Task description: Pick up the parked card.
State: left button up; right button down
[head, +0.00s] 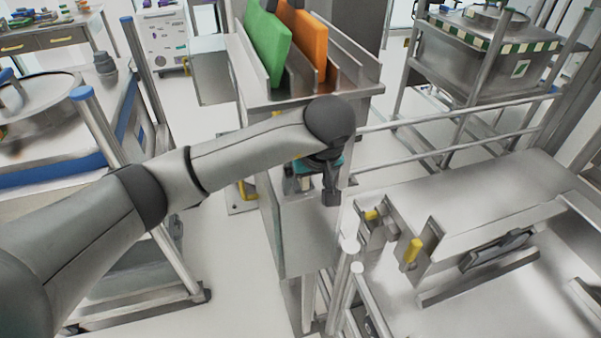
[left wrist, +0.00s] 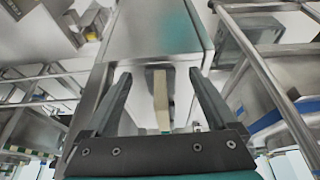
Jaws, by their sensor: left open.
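My left gripper (head: 331,196) hangs beside the metal stand in the middle of the head view, its fingers dark. In the left wrist view the gripper (left wrist: 155,88) is open, with its fingers wide apart. A narrow beige upright piece (left wrist: 161,100), which looks like the card seen nearly edge-on, shows between the fingers, apart from both. A dark patch surrounds its upper end, next to the stand's metal face. In the head view my wrist hides most of this spot. I cannot tell whether the fingertips reach past the piece. My right gripper is not in view.
A metal bench with yellow-handled clamps (head: 412,250) is at right. Rails and posts (head: 345,285) stand close in front.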

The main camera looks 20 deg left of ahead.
pick_arm(q)
jog(key=shift+w+a+f, duration=0.4)
jog(key=shift+w+f, duration=0.15)
jog(key=shift+w, duration=0.05)
jog(key=shift+c, duration=0.3)
jog(key=c, duration=1.4)
jog(key=shift+r, duration=0.1)
